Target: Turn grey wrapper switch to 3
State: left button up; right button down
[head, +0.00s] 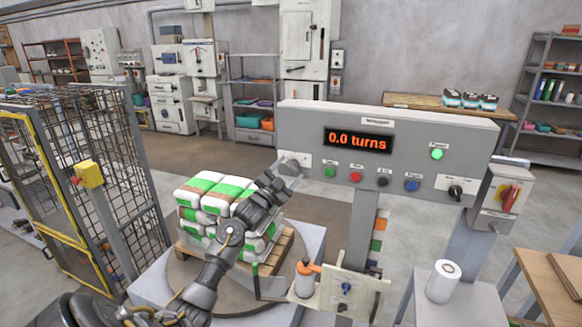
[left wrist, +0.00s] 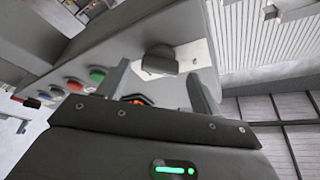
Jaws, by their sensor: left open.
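The grey wrapper panel (head: 300,125) stands right of centre in the head view, and its display (head: 358,140) reads 0.0 turns. My left gripper (head: 288,174) is at the panel's left end. The gripper largely hides the grey switch in the head view. In the left wrist view the grey switch (left wrist: 160,60) sits on a white plate, in line with the gap between my open left fingers (left wrist: 160,90). No contact with the fingers is visible. I cannot read which number the switch points at. My right gripper is not in view.
Green, red, black and blue buttons (head: 356,177) line the panel, with a black knob (head: 456,191) further right. A red rotary switch (head: 509,195) is beside the panel. A pallet load of green-white bags (head: 203,184) stands behind my left arm. A wire fence (head: 80,150) is at left.

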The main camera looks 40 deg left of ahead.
pick_arm(q)
jog(key=shift+x, duration=0.85)
jog(key=shift+c, duration=0.3)
jog(key=c, duration=0.9)
jog(key=shift+m, duration=0.4)
jog(key=m+h, duration=0.1)
jog(key=m, duration=0.1)
jog(key=m+g, duration=0.1)
jog(key=m, duration=0.2)
jog(key=shift+g+h, duration=0.3)
jog(key=shift+h, duration=0.1)
jog(key=shift+m+g+h, duration=0.3)
jog(key=shift+m+g, duration=0.6)
jog(key=shift+m, duration=1.6)
jog(key=shift+f, duration=0.1)
jog(key=o, duration=1)
jog(key=shift+c, duration=0.2)
